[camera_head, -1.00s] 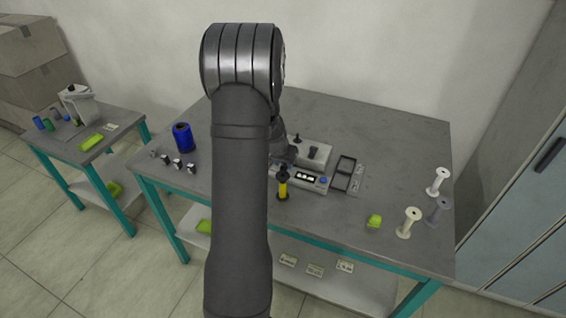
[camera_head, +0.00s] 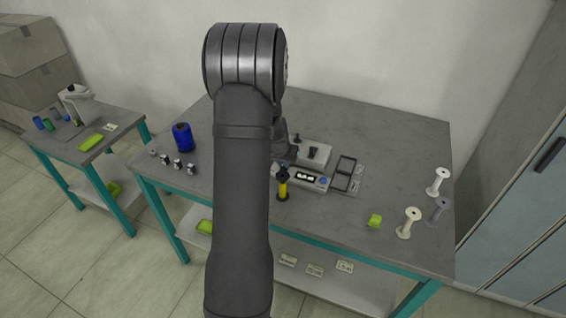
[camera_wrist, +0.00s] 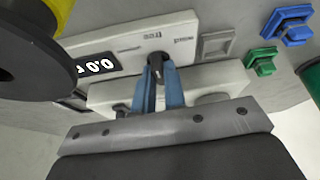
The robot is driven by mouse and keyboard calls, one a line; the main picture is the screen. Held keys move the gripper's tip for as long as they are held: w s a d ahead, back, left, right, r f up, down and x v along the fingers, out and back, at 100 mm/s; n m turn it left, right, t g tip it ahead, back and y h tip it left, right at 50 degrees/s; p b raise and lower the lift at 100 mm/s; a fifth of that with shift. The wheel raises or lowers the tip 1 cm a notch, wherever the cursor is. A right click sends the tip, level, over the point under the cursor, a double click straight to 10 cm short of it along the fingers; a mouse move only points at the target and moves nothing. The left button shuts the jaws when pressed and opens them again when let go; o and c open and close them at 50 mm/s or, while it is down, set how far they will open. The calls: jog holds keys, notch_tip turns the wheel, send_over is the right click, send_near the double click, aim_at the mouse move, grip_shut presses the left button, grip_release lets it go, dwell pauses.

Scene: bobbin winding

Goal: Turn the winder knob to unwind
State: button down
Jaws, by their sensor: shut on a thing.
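The winder (camera_head: 318,153) is a pale box on the grey table in the head view. Its front panel shows close up in the wrist view, with small printed labels (camera_wrist: 155,36) and a display (camera_wrist: 97,66) that seems to read 0.0, upside down.
A blue spool (camera_head: 182,137) and several small parts (camera_head: 177,162) stand at the table's left. Pale empty bobbins (camera_head: 409,223) and a green block (camera_head: 374,221) are on the right. My arm hides the table's middle left.

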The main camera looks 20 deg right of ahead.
jog(key=n+y, duration=0.1)
jog(key=n, duration=0.3)
jog(key=shift+s+d+t, duration=0.1)
jog(key=shift+d+t, duration=0.05)
jog(key=shift+t, duration=0.15)
jog(key=shift+n+y, duration=1)
jog(key=shift+n, duration=0.9)
jog(key=c, duration=1.5)
grip_release()
jog(key=v, duration=1.7)
jog(key=shift+s+d+r, duration=0.1)
jog(key=shift+s, duration=0.2)
jog(key=x, duration=1.7)
jog(key=shift+w, duration=0.35)
